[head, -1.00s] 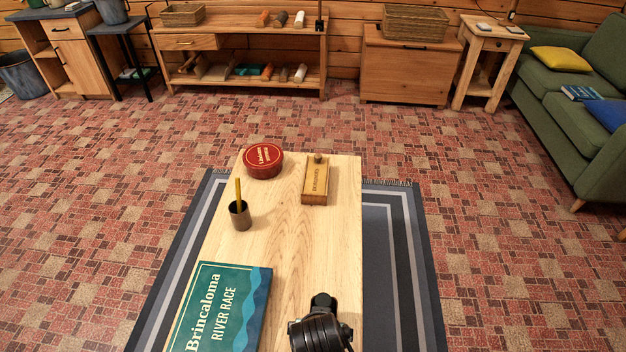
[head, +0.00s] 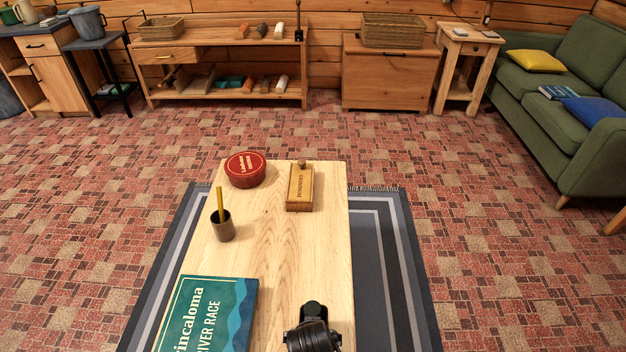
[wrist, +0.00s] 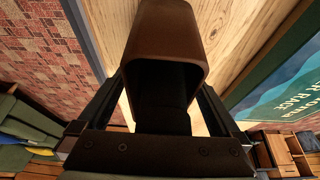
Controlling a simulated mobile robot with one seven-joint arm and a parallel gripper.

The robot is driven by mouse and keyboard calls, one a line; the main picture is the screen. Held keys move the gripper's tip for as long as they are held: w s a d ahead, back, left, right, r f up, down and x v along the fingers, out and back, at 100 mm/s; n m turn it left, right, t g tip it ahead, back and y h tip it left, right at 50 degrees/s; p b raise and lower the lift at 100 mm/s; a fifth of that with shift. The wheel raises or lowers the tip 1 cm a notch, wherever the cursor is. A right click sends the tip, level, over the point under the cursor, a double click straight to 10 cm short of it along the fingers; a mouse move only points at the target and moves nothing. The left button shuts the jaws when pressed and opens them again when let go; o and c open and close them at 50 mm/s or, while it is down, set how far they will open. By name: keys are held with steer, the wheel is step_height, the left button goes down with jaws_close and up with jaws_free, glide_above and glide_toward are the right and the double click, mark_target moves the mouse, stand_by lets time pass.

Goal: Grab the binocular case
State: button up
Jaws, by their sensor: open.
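The binocular case (wrist: 168,25) is most likely the brown, rounded-corner boxy thing with a dark near face in the wrist view. It is in front of my gripper (wrist: 163,88), over the pale wooden table. My gripper is open, with one dark finger on each side of the case. I cannot tell whether the fingers touch it. I cannot make out the case in the head view. A black rounded part at the bottom of the head view, on the table's near right, may be my arm.
The wooden table (head: 285,250) holds a teal game box (head: 213,315), a dark cup with a pencil (head: 223,226), a red round tin (head: 245,169) and a wooden box (head: 300,187). A green sofa (head: 560,110) is at the right. The floor beyond the table is clear.

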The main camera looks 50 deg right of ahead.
steer(key=shift+f, duration=0.1)
stand_by(0.3)
steer(key=c, duration=1.2)
steer(key=shift+c, duration=0.7)
steer(key=shift+w+r, duration=0.1)
steer(key=shift+r, duration=0.1)
